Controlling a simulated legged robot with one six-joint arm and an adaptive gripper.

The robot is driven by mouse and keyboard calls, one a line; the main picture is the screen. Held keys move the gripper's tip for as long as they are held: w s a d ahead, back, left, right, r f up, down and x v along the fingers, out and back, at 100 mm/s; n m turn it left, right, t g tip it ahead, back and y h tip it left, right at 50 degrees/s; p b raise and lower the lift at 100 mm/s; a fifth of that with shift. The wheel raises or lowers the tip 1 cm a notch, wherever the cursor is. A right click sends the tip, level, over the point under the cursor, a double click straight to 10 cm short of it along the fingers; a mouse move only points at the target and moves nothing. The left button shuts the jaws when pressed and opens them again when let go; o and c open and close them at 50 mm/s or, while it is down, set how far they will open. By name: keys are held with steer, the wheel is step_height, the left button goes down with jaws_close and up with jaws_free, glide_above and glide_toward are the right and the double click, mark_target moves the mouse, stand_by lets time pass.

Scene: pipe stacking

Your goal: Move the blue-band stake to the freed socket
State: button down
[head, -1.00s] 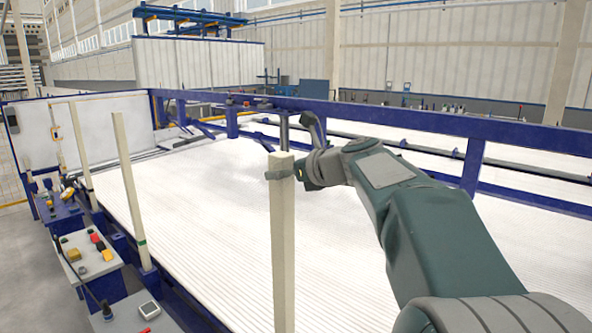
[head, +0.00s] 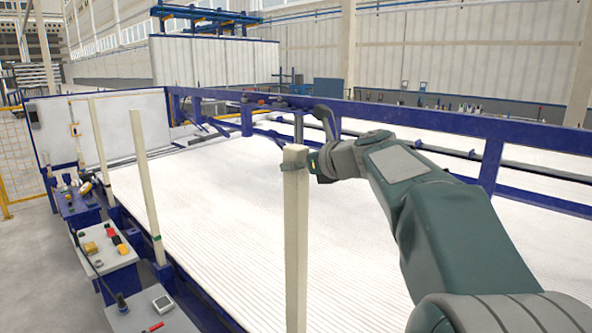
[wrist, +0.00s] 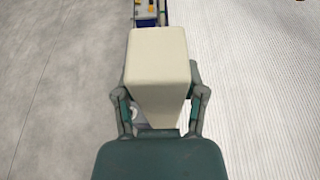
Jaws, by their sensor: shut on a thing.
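My gripper (head: 296,164) is shut around the upper end of a cream square stake (head: 296,240), which stands upright in the head view. In the wrist view the top of this stake (wrist: 158,62) sits between the two fingers. No blue band shows on its visible part, and its lower end is out of frame. A second cream stake (head: 145,185) with a green band near its foot stands at the left rail. A third stake (head: 100,145) stands farther back on that side. I cannot make out an empty socket.
A wide bed of white pipes (head: 230,220) fills the middle. A blue beam (head: 400,113) runs along its far side. Grey floor (head: 40,280) lies open at the left.

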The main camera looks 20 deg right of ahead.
steer(key=shift+r, duration=3.9)
step_height(320, 180, up, 12)
